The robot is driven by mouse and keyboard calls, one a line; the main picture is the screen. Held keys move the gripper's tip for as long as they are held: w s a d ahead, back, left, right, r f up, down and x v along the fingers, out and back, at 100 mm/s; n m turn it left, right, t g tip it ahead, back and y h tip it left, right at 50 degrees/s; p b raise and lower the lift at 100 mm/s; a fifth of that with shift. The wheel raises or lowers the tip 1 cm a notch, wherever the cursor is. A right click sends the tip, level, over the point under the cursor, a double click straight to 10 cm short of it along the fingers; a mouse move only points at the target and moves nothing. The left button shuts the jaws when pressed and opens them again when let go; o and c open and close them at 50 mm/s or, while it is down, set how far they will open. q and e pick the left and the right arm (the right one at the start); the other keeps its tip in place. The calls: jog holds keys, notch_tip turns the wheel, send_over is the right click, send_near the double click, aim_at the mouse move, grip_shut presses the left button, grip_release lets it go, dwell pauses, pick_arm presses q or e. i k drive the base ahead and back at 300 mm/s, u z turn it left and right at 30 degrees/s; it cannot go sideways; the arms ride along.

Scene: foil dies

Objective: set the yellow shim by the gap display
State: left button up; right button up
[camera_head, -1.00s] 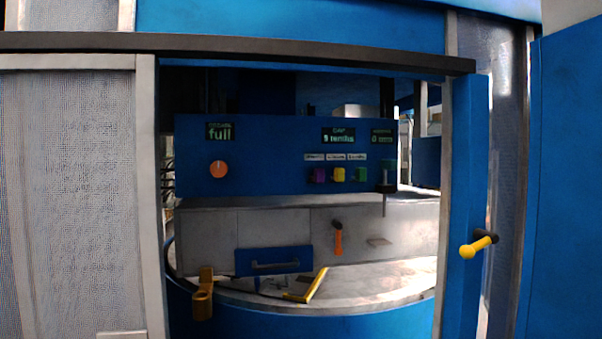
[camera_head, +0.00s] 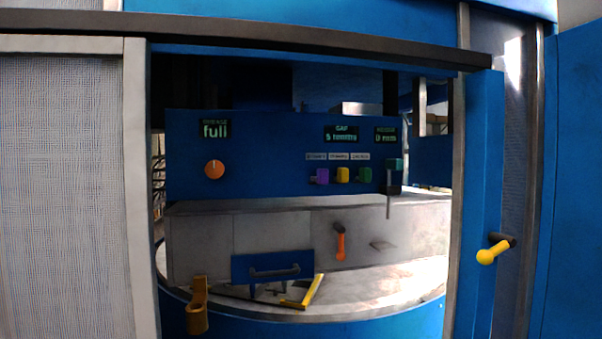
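The yellow shim (camera_head: 342,175) is a small block on the blue panel (camera_head: 265,180) inside the machine opening. It sits between a purple block (camera_head: 321,176) and a green block (camera_head: 365,174), under a row of small white labels too small to read. The gap display (camera_head: 341,134) is above them and seems to read "5 tenths". Neither of my grippers shows in the head view.
A "full" display (camera_head: 214,129) and an orange knob (camera_head: 215,169) are on the panel's left. A drawer-like blue piece (camera_head: 272,266), an orange-handled lever (camera_head: 340,246) and a yellow bar (camera_head: 314,290) are below. The door's yellow handle (camera_head: 492,252) sticks out at right.

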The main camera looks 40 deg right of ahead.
aim_at(342, 173)
jog(key=i, duration=1.05)
jog(key=z, duration=0.8)
